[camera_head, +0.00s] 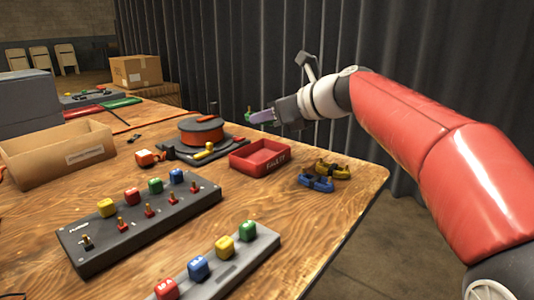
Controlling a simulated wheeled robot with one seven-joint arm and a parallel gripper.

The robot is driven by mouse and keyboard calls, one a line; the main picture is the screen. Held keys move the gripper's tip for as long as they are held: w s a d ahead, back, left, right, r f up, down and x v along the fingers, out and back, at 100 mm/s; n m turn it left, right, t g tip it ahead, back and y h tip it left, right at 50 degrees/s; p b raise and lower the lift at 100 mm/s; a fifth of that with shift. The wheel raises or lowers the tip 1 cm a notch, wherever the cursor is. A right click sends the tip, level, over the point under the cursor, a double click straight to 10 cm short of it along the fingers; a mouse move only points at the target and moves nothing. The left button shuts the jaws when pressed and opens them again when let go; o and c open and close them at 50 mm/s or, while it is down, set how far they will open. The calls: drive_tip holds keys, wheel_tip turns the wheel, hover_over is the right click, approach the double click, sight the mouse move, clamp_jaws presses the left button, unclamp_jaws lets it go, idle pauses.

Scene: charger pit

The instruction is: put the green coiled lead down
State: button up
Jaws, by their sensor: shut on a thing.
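My gripper (256,117) is at the end of the red and white arm, held above the far right part of the wooden table. It is shut on the green coiled lead (248,118), of which only a small green piece shows at the fingertips. The lead appears to be in the air, above and behind the red tray. A blue coiled lead (317,183) and a yellow coiled lead (333,170) lie together on the table near its right edge.
A red tray (240,159) stands below my gripper, beside an orange reel (202,131) on a dark base. A black switch panel (142,225) and a grey block holder (222,271) lie in front. A cardboard box (57,153) stands left. The table's right front corner is bare.

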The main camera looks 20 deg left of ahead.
drive_tip(key=shift+f+b, duration=1)
drive_tip(key=shift+f, duration=2)
drive_tip(key=shift+f, duration=0.3)
drive_tip(key=o, duration=1)
drive_tip(key=shift+r, duration=0.1)
drive_tip(key=shift+r, duration=0.35)
drive_tip(key=p+v, duration=0.1)
drive_tip(key=v, duration=1)
drive_tip(key=shift+s+d, duration=0.2)
drive_tip(key=shift+d, duration=0.2)
